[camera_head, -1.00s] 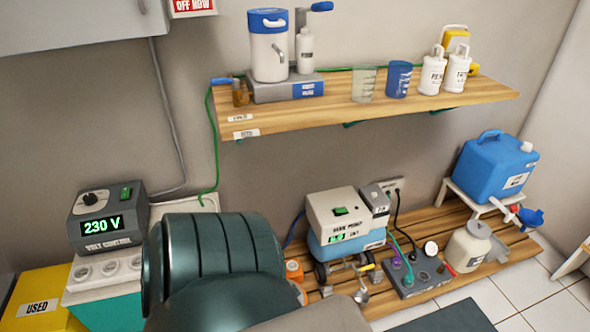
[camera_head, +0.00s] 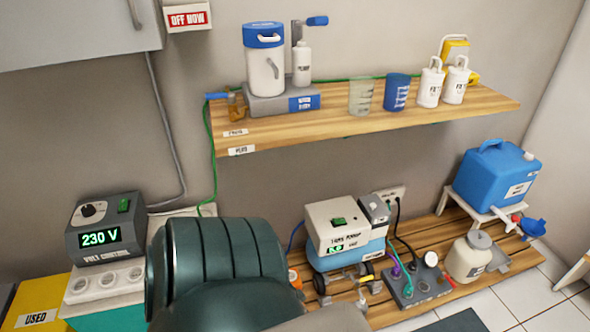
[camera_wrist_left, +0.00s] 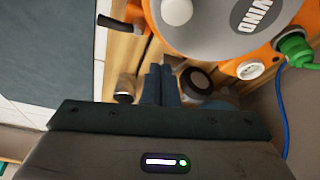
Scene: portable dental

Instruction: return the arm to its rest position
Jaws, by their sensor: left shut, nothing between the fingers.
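My left gripper (camera_wrist_left: 160,85) shows in the left wrist view, its two dark fingers together with nothing between them. The fingers point over a slatted wooden surface (camera_wrist_left: 128,50), beside an orange and white device (camera_wrist_left: 225,42) with a large grey round cap. I cannot tell whether the fingertips touch anything. I cannot make out either gripper in the head view.
In the head view, a dark green ribbed form (camera_head: 215,265) fills the lower middle. Behind it are a 230 V control box (camera_head: 105,225), a white and blue unit (camera_head: 345,235) and a blue canister (camera_head: 495,178). A wooden shelf (camera_head: 350,125) holds containers above.

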